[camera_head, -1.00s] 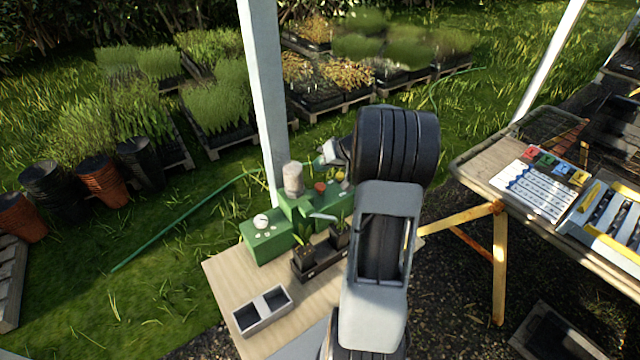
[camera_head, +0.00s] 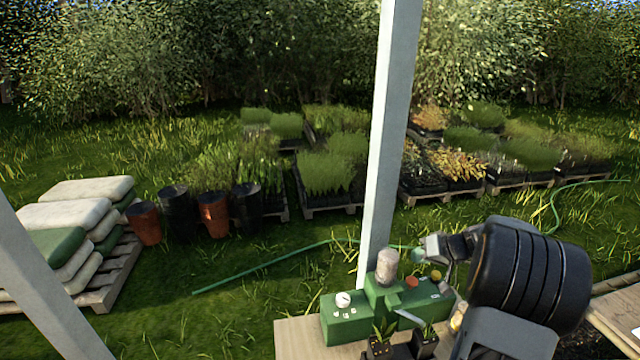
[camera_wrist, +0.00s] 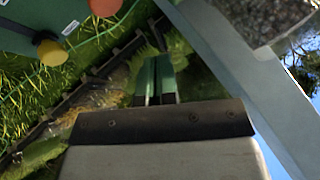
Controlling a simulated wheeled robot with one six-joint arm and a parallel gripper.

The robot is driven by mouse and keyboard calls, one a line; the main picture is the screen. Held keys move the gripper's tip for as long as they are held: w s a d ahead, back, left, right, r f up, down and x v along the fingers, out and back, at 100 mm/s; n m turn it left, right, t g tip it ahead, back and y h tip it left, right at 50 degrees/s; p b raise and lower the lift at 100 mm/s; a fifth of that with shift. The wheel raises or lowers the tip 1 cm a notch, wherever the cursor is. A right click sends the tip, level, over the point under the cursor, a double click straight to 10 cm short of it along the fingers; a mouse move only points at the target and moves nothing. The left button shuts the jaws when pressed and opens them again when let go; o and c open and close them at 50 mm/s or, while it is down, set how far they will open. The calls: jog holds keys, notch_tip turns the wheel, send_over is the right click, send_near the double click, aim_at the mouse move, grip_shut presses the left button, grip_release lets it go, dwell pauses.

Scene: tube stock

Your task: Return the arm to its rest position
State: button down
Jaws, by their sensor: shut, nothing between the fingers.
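My gripper shows in the wrist view (camera_wrist: 156,80) as two green fingers side by side, closed together with nothing between them. In the head view my arm rises at the lower right, with its wrist end near the green machine (camera_head: 347,317). The arm hides part of the bench there. The machine has a white gauge, a grey cylinder (camera_head: 387,267) and an orange button (camera_head: 412,281). A part of it with an orange and a yellow knob (camera_wrist: 52,53) shows at the upper left of the wrist view.
The wooden bench (camera_head: 297,340) carries the machine and small potted seedlings (camera_head: 381,345). A white post (camera_head: 385,150) stands just behind the machine. Pots (camera_head: 213,215), filled sacks (camera_head: 75,215) and pallets of plants lie farther off on grass. Another table edge (camera_head: 615,335) is at lower right.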

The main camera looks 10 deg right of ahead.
jog(key=shift+s+f+m, duration=0.2)
jog(key=shift+m, duration=0.5)
jog(key=s+f, duration=0.1)
jog(key=s+a+m+g, duration=0.1)
jog(key=s+f+m+g, duration=0.1)
jog(key=shift+s+a+f, duration=0.15)
jog(key=shift+s+f, duration=0.15)
jog(key=shift+s, duration=0.05)
jog(key=s+a+r+n+h, duration=0.2)
jog(key=s+a+r, duration=0.2)
jog(key=s+a, duration=0.3)
jog(key=s+a+r+n+g+h, duration=0.1)
jog(key=s+a+r+n+h, duration=0.2)
jog(key=a, duration=1)
jog(key=s+r, duration=0.2)
jog(key=s, duration=0.2)
jog(key=shift+s+a, duration=0.25)
jog(key=shift+a, duration=0.1)
jog(key=shift+r, duration=0.1)
